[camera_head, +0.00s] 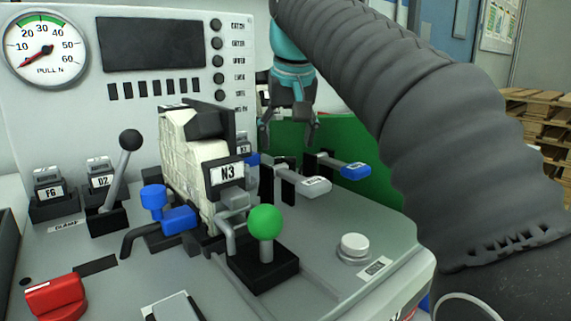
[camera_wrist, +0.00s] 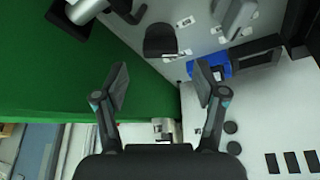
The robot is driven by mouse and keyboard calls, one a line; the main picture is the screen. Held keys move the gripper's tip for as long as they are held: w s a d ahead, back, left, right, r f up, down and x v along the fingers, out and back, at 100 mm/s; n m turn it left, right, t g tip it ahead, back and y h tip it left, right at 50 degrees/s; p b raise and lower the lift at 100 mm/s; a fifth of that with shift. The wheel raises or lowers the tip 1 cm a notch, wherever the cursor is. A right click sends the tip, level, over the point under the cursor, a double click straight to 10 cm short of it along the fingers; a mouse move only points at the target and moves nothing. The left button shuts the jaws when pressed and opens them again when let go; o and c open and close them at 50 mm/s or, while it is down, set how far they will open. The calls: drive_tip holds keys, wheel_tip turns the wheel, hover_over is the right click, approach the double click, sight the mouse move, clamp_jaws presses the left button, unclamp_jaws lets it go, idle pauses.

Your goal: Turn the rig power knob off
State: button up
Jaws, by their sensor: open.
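A red knob (camera_head: 55,298) sits on the front left corner of the grey rig top (camera_head: 330,255) in the head view. It looks like the rig's rotary switch, but I can read no power label on it, and its lower edge is close to the picture border. My gripper (camera_head: 289,128) is open and empty, pointing down at the back of the rig by the green panel, far from the red knob. In the wrist view my gripper (camera_wrist: 160,88) has its two fingers spread with nothing between them. The red knob does not show in the wrist view.
A block labelled N3 (camera_head: 192,160), a black-ball lever (camera_head: 118,170) and a green-ball lever (camera_head: 265,222) stand up from the rig top. A gauge (camera_head: 45,50) and screen are on the back panel. The green panel (camera_head: 350,190) stands beside my gripper.

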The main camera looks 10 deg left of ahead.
drive_tip(key=shift+b+x, duration=0.55)
drive_tip(key=shift+x, duration=1.75)
drive_tip(key=c, duration=1.1)
drive_tip(key=shift+c, duration=0.2)
drive_tip(key=shift+r+n+p, duration=0.1)
drive_tip(key=shift+n+p, duration=0.3)
drive_tip(key=shift+p, duration=0.05)
drive_tip(key=shift+n+g+y+p, duration=0.4)
drive_tip(key=shift+n+p, duration=0.45)
drive_tip(key=shift+n, duration=0.05)
drive_tip(key=shift+n+g+y+p, duration=0.3)
drive_tip(key=shift+n+y+p, duration=0.2)
drive_tip(key=shift+n+p, duration=0.85)
drive_tip(key=shift+n, duration=0.25)
